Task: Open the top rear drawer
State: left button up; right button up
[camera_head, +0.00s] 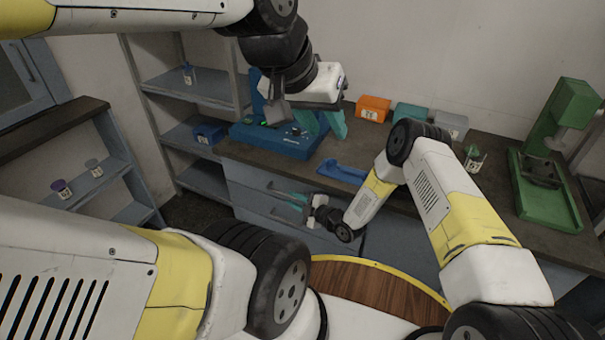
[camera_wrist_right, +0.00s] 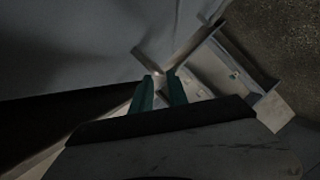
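The grey-blue cabinet (camera_head: 262,216) under the dark counter has drawer fronts with handles. My right gripper (camera_head: 287,200) has its teal fingers at a handle on the upper drawer front. In the right wrist view, the two fingers (camera_wrist_right: 160,90) are a small gap apart, with their tips at a pale metal bar (camera_wrist_right: 190,48) that looks like the handle. Whether they grip it is not clear. I cannot tell whether the drawer stands out from the cabinet. My left gripper (camera_head: 325,124) is open and empty above the counter, in front of the blue device.
On the counter (camera_head: 490,165) stand a blue device (camera_head: 275,140), a blue tray (camera_head: 341,171), orange (camera_head: 373,108), teal (camera_head: 412,116) and grey (camera_head: 451,124) boxes, and a green press (camera_head: 545,185). Shelves (camera_head: 195,88) stand at the left. A round wooden top (camera_head: 375,290) is below.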

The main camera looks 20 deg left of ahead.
aim_at(288, 196)
jog(key=shift+x, duration=2.75)
grip_shut()
